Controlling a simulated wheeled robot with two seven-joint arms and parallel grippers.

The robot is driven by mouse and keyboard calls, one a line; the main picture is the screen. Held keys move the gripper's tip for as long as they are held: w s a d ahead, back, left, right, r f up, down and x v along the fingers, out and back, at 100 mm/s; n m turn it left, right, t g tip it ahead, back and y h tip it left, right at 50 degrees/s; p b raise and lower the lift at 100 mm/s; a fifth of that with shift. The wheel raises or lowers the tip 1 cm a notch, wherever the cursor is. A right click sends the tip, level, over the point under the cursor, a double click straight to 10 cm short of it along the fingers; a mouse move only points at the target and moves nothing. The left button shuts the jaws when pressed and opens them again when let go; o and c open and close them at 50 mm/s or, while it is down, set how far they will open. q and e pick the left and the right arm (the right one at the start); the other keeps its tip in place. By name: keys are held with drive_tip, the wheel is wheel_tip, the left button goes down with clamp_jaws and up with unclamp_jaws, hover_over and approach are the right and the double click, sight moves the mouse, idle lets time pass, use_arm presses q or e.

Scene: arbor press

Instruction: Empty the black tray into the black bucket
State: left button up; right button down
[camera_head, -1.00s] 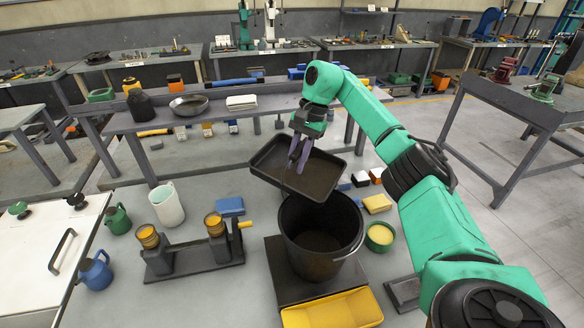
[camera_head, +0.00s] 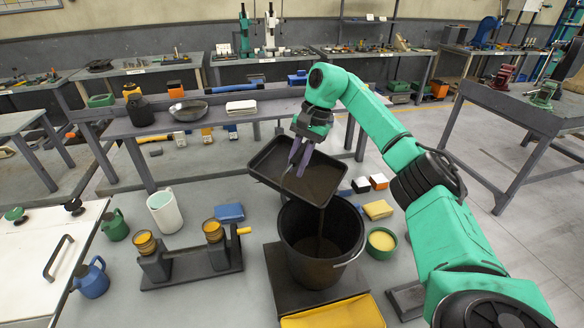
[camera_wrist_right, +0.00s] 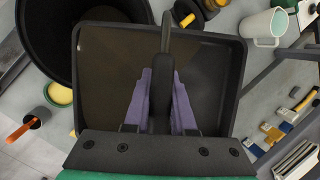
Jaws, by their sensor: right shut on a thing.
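The black tray (camera_head: 268,167) hangs in the air, tilted, with its lower front corner over the black bucket's mouth. My right gripper (camera_head: 299,164) is shut on the tray's upright handle (camera_wrist_right: 163,75), which shows between the purple fingers in the right wrist view. The black bucket (camera_head: 318,269) stands upright on a dark board. A dark brown stream (camera_head: 321,230) runs from the tray's corner down into the bucket. Dark material also lies at the bucket's bottom, and a brown layer (camera_wrist_right: 115,60) shows in part of the tray. My left gripper is not in view.
A yellow tray (camera_head: 335,314) lies in front of the bucket, and a green bowl (camera_head: 381,242) stands at its right. A dark stand with yellow-topped cups (camera_head: 190,262) and a white pitcher (camera_head: 166,212) are to the left. A grey bench (camera_head: 200,114) stands behind.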

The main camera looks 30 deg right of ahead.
drive_tip(key=shift+r+t+b, duration=0.1)
drive_tip(key=shift+t+b, duration=0.2)
drive_tip(key=shift+b, duration=0.15)
drive_tip(key=shift+s+r, duration=0.1)
drive_tip(key=shift+r, duration=0.1)
idle(0.4)
drive_tip(key=shift+s+b, duration=0.1)
drive_tip(key=shift+b, duration=0.25)
drive_tip(key=shift+r, duration=0.25)
idle(0.5)
drive_tip(key=shift+s+t+b, duration=0.1)
drive_tip(key=shift+t+b, duration=0.3)
drive_tip(key=shift+s+r, duration=0.1)
drive_tip(key=shift+r, duration=0.15)
